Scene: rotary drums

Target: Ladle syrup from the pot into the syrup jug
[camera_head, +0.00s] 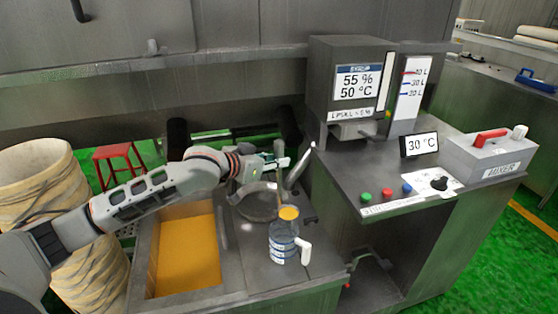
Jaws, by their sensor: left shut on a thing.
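The syrup jug (283,247) is a clear, bluish vessel with labels and a white handle, upright on the metal counter. A round yellow surface (289,213) shows at its top; I cannot tell whether it is a filled ladle bowl or the jug's own contents. The pot (257,203) is a round grey metal vessel behind and left of the jug, partly hidden by my arm. My left gripper (279,164) is above the pot and jug, shut on a thin handle that seems to be the ladle's (280,187). My right gripper is out of view.
A rectangular basin of yellow material (187,255) lies left of the pot. A dispenser with a display (358,80) and a control panel with buttons (386,194) stand right. A grey mixer box (490,155) is farther right. Stacked pale drums (35,180) stand left.

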